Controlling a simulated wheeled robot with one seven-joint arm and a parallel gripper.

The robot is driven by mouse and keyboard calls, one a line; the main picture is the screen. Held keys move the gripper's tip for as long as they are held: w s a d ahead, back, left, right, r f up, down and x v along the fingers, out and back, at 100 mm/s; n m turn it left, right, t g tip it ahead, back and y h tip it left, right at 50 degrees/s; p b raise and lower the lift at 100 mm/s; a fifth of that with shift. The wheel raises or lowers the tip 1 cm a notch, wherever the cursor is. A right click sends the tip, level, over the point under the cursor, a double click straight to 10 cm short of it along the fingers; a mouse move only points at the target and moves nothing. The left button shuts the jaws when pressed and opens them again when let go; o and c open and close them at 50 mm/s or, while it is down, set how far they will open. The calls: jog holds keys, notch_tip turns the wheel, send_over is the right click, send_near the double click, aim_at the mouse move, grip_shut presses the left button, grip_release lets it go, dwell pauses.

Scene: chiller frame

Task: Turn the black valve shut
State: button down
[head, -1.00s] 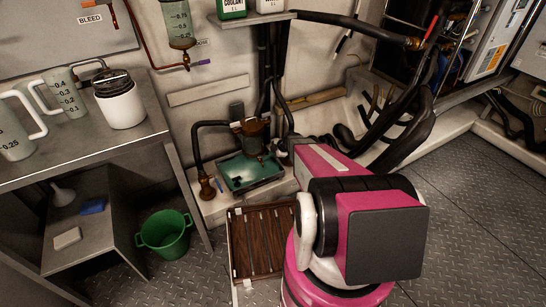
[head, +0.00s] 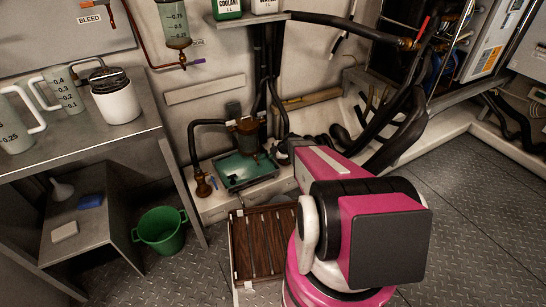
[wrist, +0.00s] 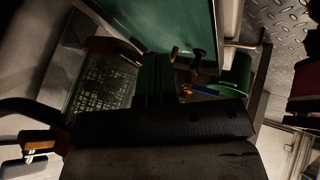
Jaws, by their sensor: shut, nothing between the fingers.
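A small black handle (wrist: 198,55) beside a brass-coloured fitting (wrist: 175,53) shows against the green tray in the wrist view; it looks like the black valve, but the picture is dark. My gripper (wrist: 156,62) shows there as dark fingers held together, with nothing between them. They point toward the green tray (wrist: 135,12), left of the black handle and seemingly apart from it. In the head view my pink arm reaches toward the green tray (head: 230,180) by the wall and hides most of the gripper. I cannot make out the black valve in that view.
A blue lever (wrist: 205,91) lies close to the fingers. A brown cylinder (head: 248,138) and black hoses (head: 405,135) crowd the wall. A slatted brown crate (head: 262,245) and green bucket (head: 162,231) stand on the floor. A metal bench (head: 90,140) is at left; floor at right is clear.

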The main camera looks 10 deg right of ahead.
jog(key=v, duration=0.9)
jog(key=s+a+r+m+g+h, duration=0.2)
jog(key=s+r+m+h, duration=0.1)
jog(key=s+r+m, duration=0.5)
jog(key=s+a+r+m+g+h, duration=0.2)
jog(key=s+r+m+h, duration=0.1)
jog(key=s+r+m, duration=0.5)
jog(key=s+m, duration=0.3)
jog(key=s, duration=0.1)
jog(key=shift+s+a+r, duration=0.15)
jog(key=shift+s+a, duration=0.15)
jog(key=shift+a, duration=0.1)
